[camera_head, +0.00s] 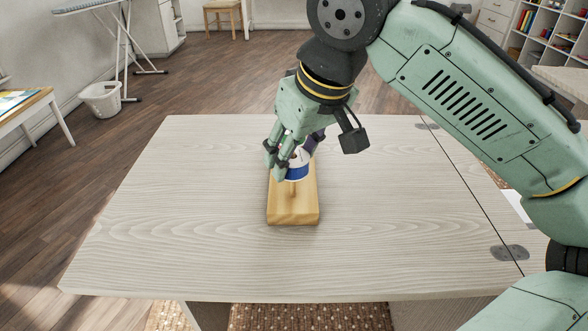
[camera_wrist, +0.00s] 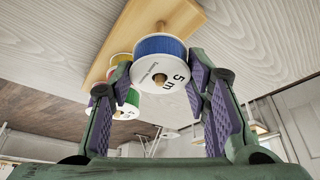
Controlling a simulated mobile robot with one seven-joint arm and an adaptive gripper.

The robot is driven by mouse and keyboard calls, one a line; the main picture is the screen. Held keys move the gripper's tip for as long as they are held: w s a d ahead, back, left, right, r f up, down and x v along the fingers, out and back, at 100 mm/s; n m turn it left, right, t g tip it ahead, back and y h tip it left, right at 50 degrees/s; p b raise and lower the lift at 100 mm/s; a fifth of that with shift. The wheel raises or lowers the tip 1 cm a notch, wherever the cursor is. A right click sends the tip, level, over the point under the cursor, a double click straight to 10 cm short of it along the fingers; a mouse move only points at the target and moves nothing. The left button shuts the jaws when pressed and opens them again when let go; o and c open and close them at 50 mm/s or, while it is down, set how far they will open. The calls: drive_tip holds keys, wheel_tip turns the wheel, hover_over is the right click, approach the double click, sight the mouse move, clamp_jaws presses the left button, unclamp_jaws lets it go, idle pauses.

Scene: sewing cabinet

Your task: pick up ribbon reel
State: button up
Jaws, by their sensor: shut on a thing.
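A ribbon reel (camera_wrist: 160,70) with white flanges and blue ribbon sits on a peg of a wooden stand. Its near flange reads "5 m". The stand's yellow wood base (camera_head: 292,208) lies on the table. The blue reel also shows in the head view (camera_head: 297,173), partly hidden by my fingers. My gripper (camera_wrist: 162,88) is shut on the blue reel, with its purple-padded fingers on either side. The peg still passes through the reel in the wrist view. More reels, one green (camera_wrist: 131,98), stand behind it and are partly covered by my left finger.
The pale wood table (camera_head: 180,220) is otherwise bare around the stand. A seam with hinges (camera_head: 509,253) runs along its right side. A white basket (camera_head: 101,99) and an ironing board (camera_head: 85,6) stand on the floor at the far left.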

wheel_tip(320, 180, up, 6)
drive_tip(key=shift+r+p, duration=0.15)
drive_tip(key=shift+p, duration=0.15)
drive_tip(key=s+d, duration=1.1)
drive_tip(key=s, duration=0.3)
drive_tip(key=shift+s+b, duration=0.15)
drive_tip(key=shift+b, duration=0.2)
